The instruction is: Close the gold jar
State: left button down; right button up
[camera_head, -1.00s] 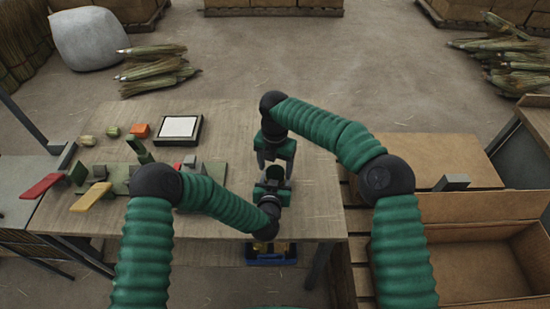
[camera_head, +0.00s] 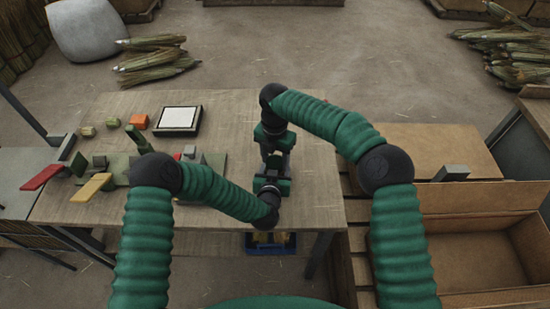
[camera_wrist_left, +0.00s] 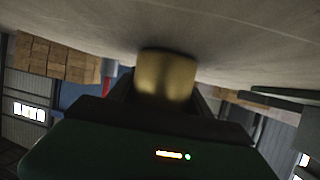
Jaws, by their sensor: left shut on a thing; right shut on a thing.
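The gold jar (camera_wrist_left: 167,75) is a short gold cylinder, seen in the left wrist view between the fingers of my left gripper (camera_wrist_left: 160,98). In the head view the left gripper (camera_head: 272,185) is shut on it over the right part of the table. My right gripper (camera_head: 276,158) is directly beyond the left one, pointing at the same spot, and is shut there. The grippers hide the jar in the head view. I cannot tell whether the right one grips a lid or the jar's top.
The wooden table (camera_head: 318,190) is bare around the grippers. At its left are a black-framed white pad (camera_head: 179,118), an orange block (camera_head: 139,121), and red (camera_head: 42,176) and yellow (camera_head: 91,187) levers. A cardboard box (camera_head: 455,260) stands open at the right.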

jog(key=shift+a+m, duration=0.1)
jog(key=shift+m, duration=1.1)
jog(key=o, duration=1.5)
jog(key=shift+o, duration=0.2)
jog(key=shift+r, duration=2.3)
jog(key=shift+o, duration=0.5)
jog(key=o, duration=0.5)
